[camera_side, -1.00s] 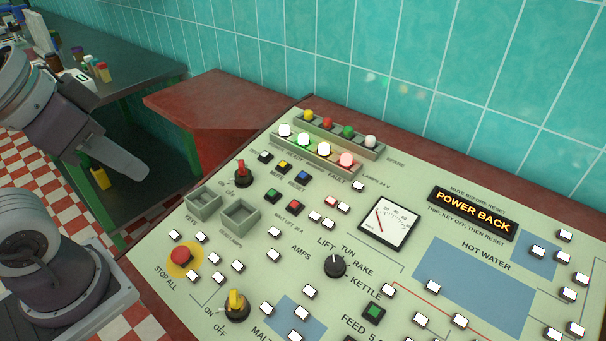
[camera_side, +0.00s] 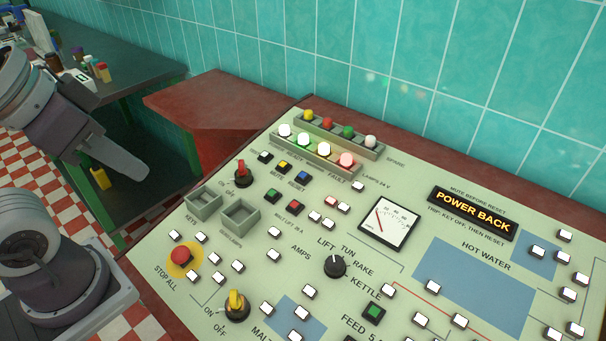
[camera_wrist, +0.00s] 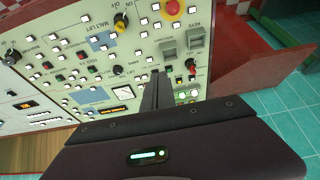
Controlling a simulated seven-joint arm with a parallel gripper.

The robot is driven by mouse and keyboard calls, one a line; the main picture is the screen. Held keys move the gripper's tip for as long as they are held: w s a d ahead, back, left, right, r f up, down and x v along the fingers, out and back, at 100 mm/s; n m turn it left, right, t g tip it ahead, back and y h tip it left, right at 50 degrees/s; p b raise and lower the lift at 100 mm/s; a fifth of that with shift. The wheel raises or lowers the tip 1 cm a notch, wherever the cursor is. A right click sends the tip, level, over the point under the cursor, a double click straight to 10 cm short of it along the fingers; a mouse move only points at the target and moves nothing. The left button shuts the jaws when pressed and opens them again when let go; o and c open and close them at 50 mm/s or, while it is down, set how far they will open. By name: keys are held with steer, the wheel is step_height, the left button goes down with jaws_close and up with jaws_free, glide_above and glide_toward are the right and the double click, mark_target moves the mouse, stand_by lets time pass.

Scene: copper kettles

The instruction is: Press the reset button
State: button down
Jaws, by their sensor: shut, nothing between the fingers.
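The reset button is a small blue button (camera_side: 301,179) labelled RESET on the sloping cream panel (camera_side: 400,262) in the side view. A yellow button (camera_side: 284,168) labelled MUTE sits up and left of it. A black button (camera_side: 265,157) is beyond that. My gripper (camera_wrist: 160,73) shows in the wrist view with its dark fingers shut and empty. The fingertips appear over the panel near a red switch (camera_wrist: 191,65). I cannot make out the blue button there; the fingers may hide it. Contact with the panel cannot be told.
A lamp row above the buttons is lit, including a red lamp (camera_side: 347,159) by FAULT. The display (camera_side: 473,211) reads POWER BACK. A red switch (camera_side: 240,172) and a red stop knob (camera_side: 181,257) stand up from the panel. A tiled wall (camera_side: 500,90) rises behind.

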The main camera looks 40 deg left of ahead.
steer(key=m+t+h, duration=0.4)
steer(key=m+t, duration=0.1)
steer(key=m, duration=0.9)
glide_above(303, 176)
steer(key=s, duration=0.3)
step_height(303, 176, down, 12)
steer(key=shift+s+a+r, duration=0.15)
steer(key=shift+a+r, duration=0.1)
steer(key=shift+a, duration=0.1)
steer(key=shift+f, duration=0.15)
steer(key=shift+w+f, duration=0.3)
steer(key=shift+f, duration=1.1)
steer(key=shift+w+f, duration=0.3)
steer(key=shift+f, duration=1.1)
steer(key=shift+w+f, duration=0.3)
steer(key=shift+f, duration=1.1)
steer(key=shift+f, duration=0.1)
